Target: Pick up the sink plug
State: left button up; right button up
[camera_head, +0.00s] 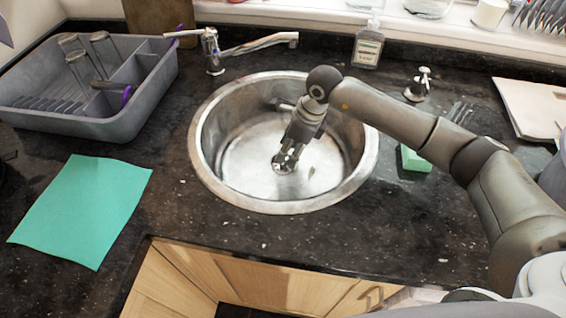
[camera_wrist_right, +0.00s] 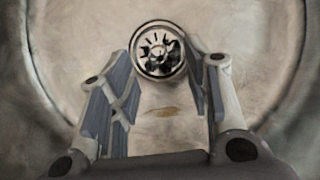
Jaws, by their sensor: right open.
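A round, slotted metal piece, which looks like the sink plug (camera_wrist_right: 158,50), shows in the right wrist view at the sink bottom. In the head view, the plug (camera_head: 283,165) is partly hidden by my right gripper (camera_head: 291,153). The round steel sink (camera_head: 205,170) is set in the dark counter. My right gripper reaches down into it, open and empty. In the right wrist view, the fingers of my right gripper (camera_wrist_right: 167,68) stand either side of the plug, apart from it in the picture. The remaining depth is hard to tell. My left gripper is out of view.
A chrome tap (camera_head: 212,50) stands behind the sink, its spout above the rim. A grey dish rack (camera_head: 120,125) and teal cloth (camera_head: 85,205) lie left. A soap bottle (camera_head: 368,48), chrome fitting (camera_head: 419,86) and green sponge (camera_head: 413,160) are right. The front counter is clear.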

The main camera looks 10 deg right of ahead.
jog(key=x, duration=0.3)
jog(key=shift+s+a+f+p, duration=0.1)
jog(key=shift+a+f+p, duration=0.1)
jog(key=shift+f+p, duration=0.1)
jog(key=shift+f, duration=0.15)
jog(key=shift+c, duration=0.6)
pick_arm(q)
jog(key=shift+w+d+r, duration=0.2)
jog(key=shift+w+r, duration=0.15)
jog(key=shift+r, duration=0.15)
pick_arm(e)
grip_shut()
